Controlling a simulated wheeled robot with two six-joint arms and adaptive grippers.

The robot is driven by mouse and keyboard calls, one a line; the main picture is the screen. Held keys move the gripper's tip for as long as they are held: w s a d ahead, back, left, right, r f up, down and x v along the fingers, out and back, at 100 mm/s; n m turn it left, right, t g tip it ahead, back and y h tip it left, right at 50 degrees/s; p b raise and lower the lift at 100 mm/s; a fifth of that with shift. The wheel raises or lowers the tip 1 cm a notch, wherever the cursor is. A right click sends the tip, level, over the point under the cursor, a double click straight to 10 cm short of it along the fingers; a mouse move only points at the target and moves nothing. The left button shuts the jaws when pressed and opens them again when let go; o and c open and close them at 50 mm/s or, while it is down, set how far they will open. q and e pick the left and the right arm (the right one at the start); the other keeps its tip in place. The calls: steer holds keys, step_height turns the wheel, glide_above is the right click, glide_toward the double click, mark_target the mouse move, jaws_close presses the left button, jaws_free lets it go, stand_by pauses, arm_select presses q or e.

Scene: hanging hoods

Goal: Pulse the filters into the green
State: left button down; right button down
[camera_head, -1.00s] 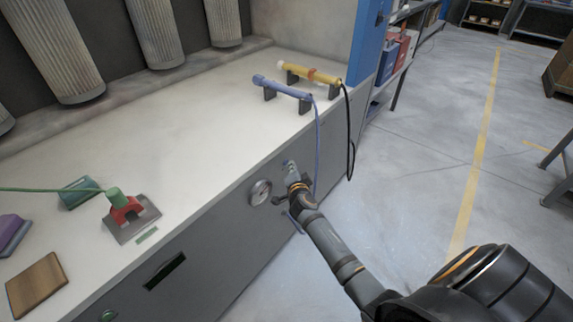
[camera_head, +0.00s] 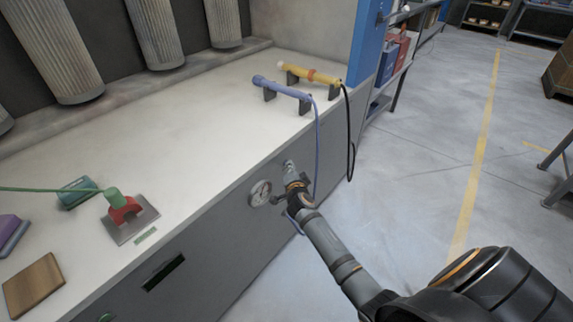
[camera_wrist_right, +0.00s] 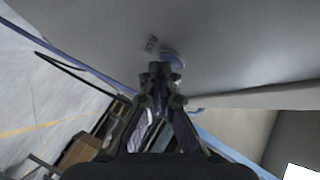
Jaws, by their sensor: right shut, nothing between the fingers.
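Pleated grey filters (camera_head: 157,32) hang at the back left of the hood. A round gauge (camera_head: 260,193) with a pale face sits on the grey front panel (camera_head: 222,230); its needle and any green zone are too small to read. My right gripper (camera_head: 290,168) is shut and empty, with its tips at the panel just right of the gauge. In the right wrist view, the shut tips (camera_wrist_right: 160,68) are at a round blue button (camera_wrist_right: 173,60) beside a small label (camera_wrist_right: 150,44). I cannot tell whether they press it. My left gripper is out of view.
A blue tool (camera_head: 283,88) and a yellow tool (camera_head: 310,73) rest on stands, their cables hanging down the front. A red and green fitting (camera_head: 122,207) stands on a grey plate at left, near a wooden block (camera_head: 35,285).

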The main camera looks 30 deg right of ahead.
steer(key=shift+s+d, duration=0.3)
steer(key=shift+s, duration=0.45)
steer(key=shift+s+d+b, duration=0.15)
steer(key=shift+s+d, duration=0.15)
steer(key=shift+s, duration=0.5)
steer(key=shift+s+d+b, duration=0.1)
steer(key=shift+s+d, duration=0.25)
steer(key=shift+s, duration=0.4)
steer(key=shift+s+d+b, duration=0.15)
steer(key=shift+s+d, duration=0.15)
steer(key=shift+s, duration=0.5)
